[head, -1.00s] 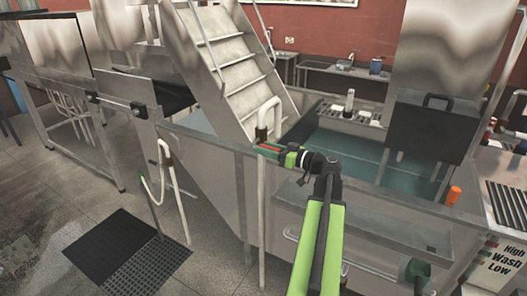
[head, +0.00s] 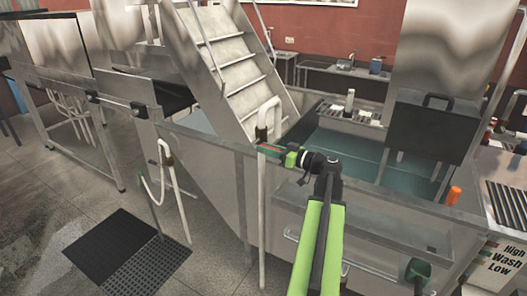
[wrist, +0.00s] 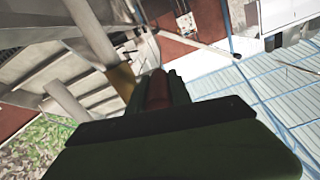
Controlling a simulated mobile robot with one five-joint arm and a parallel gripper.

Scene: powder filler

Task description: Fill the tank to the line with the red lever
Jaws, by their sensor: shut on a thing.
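The red lever (head: 267,148) is at the white pipe (head: 262,200) by the tank's front rim. It also shows as a red grip (wrist: 158,90) in the wrist view. My gripper (head: 272,151) is shut on the red lever, and its dark jaws hide part of it. The tank (head: 215,185) is a steel basin with teal water (head: 345,150) in it, behind my gripper. The pipe bends over the rim above the lever. I cannot make out a fill line on the tank wall.
Metal stairs (head: 240,75) rise behind the pipe. A second white pipe (head: 174,190) stands to the left, near black floor mats (head: 110,240). An orange cap (head: 453,195) sits on the right rim. A "High Wash Low" label (head: 508,262) is at lower right.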

